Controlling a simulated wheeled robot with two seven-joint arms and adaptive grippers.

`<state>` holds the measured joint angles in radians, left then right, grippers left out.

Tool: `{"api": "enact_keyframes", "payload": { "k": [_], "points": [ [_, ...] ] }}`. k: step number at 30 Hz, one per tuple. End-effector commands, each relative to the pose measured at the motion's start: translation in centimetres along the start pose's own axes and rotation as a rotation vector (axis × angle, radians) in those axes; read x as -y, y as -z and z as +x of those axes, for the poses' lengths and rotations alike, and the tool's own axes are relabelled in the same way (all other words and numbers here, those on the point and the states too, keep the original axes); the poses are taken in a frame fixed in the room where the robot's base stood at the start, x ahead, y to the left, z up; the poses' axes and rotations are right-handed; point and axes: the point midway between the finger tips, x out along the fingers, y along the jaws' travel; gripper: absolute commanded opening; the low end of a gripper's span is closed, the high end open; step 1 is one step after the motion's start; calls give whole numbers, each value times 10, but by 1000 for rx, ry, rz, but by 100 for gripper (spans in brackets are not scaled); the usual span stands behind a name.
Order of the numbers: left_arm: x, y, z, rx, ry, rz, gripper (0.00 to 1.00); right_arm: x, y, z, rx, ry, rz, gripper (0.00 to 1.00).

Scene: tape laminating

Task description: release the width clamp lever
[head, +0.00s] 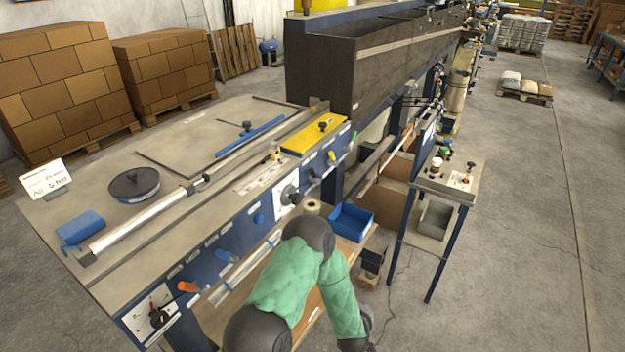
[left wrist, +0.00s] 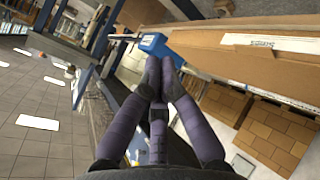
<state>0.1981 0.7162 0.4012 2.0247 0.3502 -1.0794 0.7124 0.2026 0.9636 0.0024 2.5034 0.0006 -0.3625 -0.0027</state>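I cannot tell which is the width clamp lever. One of my arms in a green sleeve bends in front of the bench, but no gripper fingers show there. In the left wrist view my left gripper (left wrist: 161,70) has its fingers drawn together at the tips, with nothing visible between them. A blue block (left wrist: 152,43) with a metal rod appears just beyond the tips; contact is unclear.
The bench top (head: 215,135) carries a black disc (head: 134,184), a long metal roller (head: 140,222) and a yellow plate (head: 312,137). A blue bin (head: 351,221) sits below the panel. A small stand (head: 450,180) is to the right, with open floor beyond.

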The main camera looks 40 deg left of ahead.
Motion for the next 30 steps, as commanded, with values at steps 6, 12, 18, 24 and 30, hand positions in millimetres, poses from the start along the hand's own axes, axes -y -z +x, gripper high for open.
{"api": "enact_keyframes", "payload": {
  "k": [6,12,18,24,30],
  "points": [
    [-104,150,-28,-506,-379,-548,0,10,-1,-28,0,0,0,0],
    [-142,230,-89,-781,-723,-854,0,15,-2,-42,0,0,0,0],
    [-152,254,-120,-877,-886,-957,0,16,-2,-45,0,0,0,0],
    [-152,255,-122,-884,-902,-966,0,16,-2,-45,0,0,0,0],
    [-153,257,-121,-883,-900,-965,0,16,-2,-45,0,0,0,0]
  ]
}}
